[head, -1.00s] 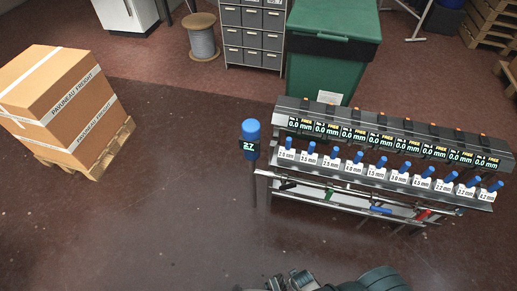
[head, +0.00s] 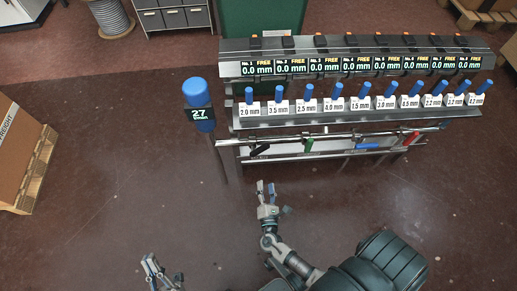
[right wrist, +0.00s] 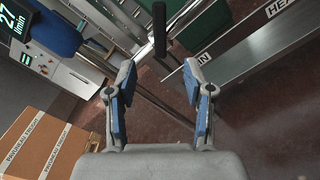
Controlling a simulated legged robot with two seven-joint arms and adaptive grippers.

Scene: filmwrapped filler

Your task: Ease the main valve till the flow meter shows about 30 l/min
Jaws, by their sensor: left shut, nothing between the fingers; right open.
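The flow meter (head: 200,113) is a dark display under a blue cap on a post, left of the rack. It reads 27; the right wrist view shows 27 l/min on the display (right wrist: 13,30). A black lever handle (head: 259,149) hangs from the pipe below the rack; it also shows in the right wrist view (right wrist: 159,28). A label ending in "IN" is beside it, partly hidden. My right gripper (head: 266,187) is open and empty, short of the black handle; its fingers (right wrist: 164,85) frame the floor below it. My left gripper (head: 153,268) is shut and empty, low left.
Green (head: 309,146), blue (head: 367,146) and red (head: 412,138) handles hang along the same pipe. Above are several blue-knobbed blocks (head: 334,105) and displays (head: 357,65) reading 0.0 mm. A carton (head: 18,145) on a pallet stands left. The floor before the rack is clear.

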